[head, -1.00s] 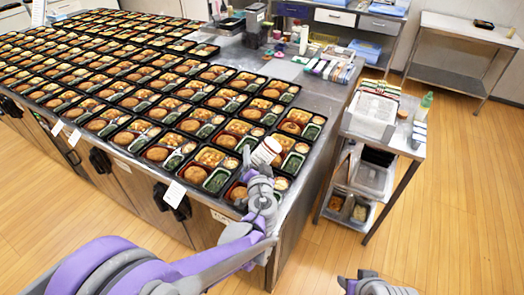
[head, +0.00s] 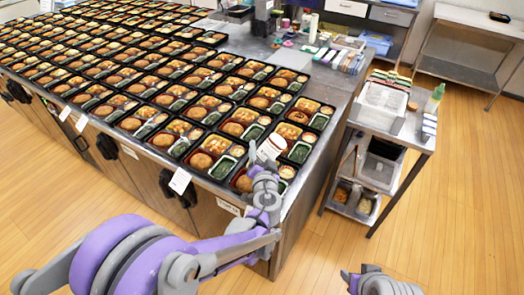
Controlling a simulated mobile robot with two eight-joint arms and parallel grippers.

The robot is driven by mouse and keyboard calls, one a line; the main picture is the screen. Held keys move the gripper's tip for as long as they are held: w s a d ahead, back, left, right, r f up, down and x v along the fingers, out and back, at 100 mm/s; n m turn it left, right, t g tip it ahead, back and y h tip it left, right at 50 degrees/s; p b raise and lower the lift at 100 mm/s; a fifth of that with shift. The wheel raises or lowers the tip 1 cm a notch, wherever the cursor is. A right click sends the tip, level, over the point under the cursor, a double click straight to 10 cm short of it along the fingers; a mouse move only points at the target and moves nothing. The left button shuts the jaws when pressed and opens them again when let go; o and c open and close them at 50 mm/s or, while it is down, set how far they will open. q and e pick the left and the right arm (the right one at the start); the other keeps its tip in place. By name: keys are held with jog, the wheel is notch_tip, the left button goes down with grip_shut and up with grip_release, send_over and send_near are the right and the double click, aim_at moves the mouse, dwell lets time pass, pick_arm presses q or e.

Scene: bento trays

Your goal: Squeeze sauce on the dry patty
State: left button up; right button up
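Bento trays in rows cover the steel table, most with a round brown patty. My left gripper (head: 264,168) is over the table's front right corner and appears shut on a pale bottle with reddish markings (head: 271,147). The bottle is tilted above the corner trays and hides part of them. A patty (head: 243,183) shows just left of this gripper, in the front corner tray. Another patty (head: 201,161) lies in the tray to its left. I cannot tell from this view which patty is dry. My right gripper (head: 362,274) is low at the bottom edge, away from the table; its fingers are unclear.
A steel cart (head: 415,143) with a white bin (head: 383,99) and a green bottle (head: 434,98) stands right of the table. Small containers (head: 346,60) line the table's far right end. The wooden floor at right is clear.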

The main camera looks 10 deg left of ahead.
pick_arm(q)
jog(key=shift+s+d, duration=0.1)
jog(key=shift+s, duration=0.05)
jog(key=c, duration=0.5)
jog(key=shift+s, duration=0.1)
jog(key=shift+c, duration=0.8)
jog(key=shift+s+d, duration=0.1)
jog(key=shift+s, duration=0.05)
jog(key=shift+w, duration=0.2)
jog(key=shift+w+a, duration=0.35)
jog(key=shift+w, duration=0.25)
jog(key=o, duration=0.7)
jog(key=shift+c, duration=0.2)
